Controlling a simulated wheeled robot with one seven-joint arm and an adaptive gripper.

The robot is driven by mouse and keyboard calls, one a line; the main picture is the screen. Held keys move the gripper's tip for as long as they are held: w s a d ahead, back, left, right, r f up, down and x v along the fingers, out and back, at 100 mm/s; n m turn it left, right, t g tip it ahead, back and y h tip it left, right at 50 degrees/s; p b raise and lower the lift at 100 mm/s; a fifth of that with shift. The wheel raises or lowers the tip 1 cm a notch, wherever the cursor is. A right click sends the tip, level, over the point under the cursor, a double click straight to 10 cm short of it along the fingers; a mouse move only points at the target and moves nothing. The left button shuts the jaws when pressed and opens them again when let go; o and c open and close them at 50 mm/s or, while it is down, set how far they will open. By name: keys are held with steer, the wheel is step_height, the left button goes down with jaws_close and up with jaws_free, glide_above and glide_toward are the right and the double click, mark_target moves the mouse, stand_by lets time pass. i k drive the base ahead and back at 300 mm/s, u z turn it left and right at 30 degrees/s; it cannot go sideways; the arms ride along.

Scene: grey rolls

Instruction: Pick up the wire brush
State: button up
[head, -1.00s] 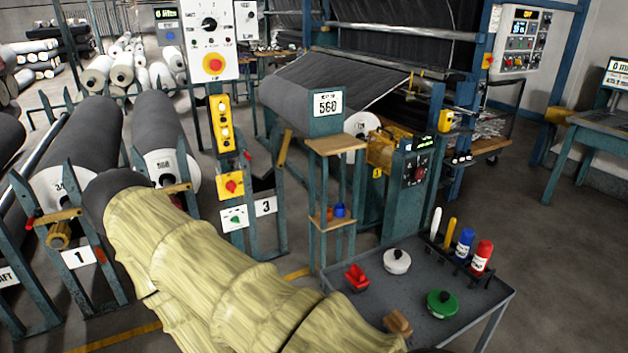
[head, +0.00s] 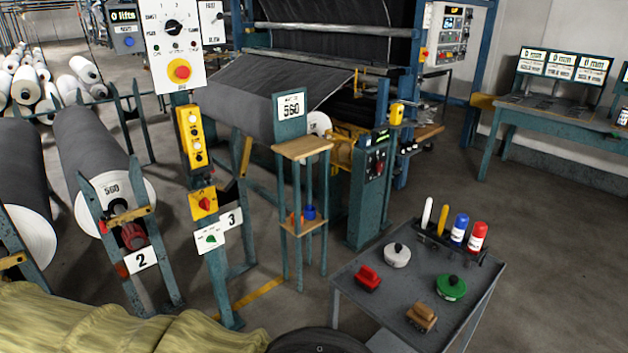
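A small brown wooden block-shaped thing (head: 421,317), which looks like the wire brush, lies near the front edge of the grey cart top (head: 385,270). Its bristles cannot be made out clearly at this size. Nothing is touching it. My arm, in its yellowish sleeve, crosses the bottom left of the head view. My gripper is outside the picture.
On the cart, a red item (head: 368,278), a white round item (head: 397,255) and a green round item (head: 451,287) lie near the brush. A small wooden-topped stand (head: 302,149) is left of the cart.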

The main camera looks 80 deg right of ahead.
mark_target(366, 279)
steer(key=i, duration=0.25)
steer(key=z, duration=3.3)
steer(key=i, duration=0.45)
steer(key=u, duration=0.15)
steer(key=k, duration=0.45)
steer(key=u, duration=2.2)
steer(key=k, duration=0.65)
steer(key=z, duration=0.6)
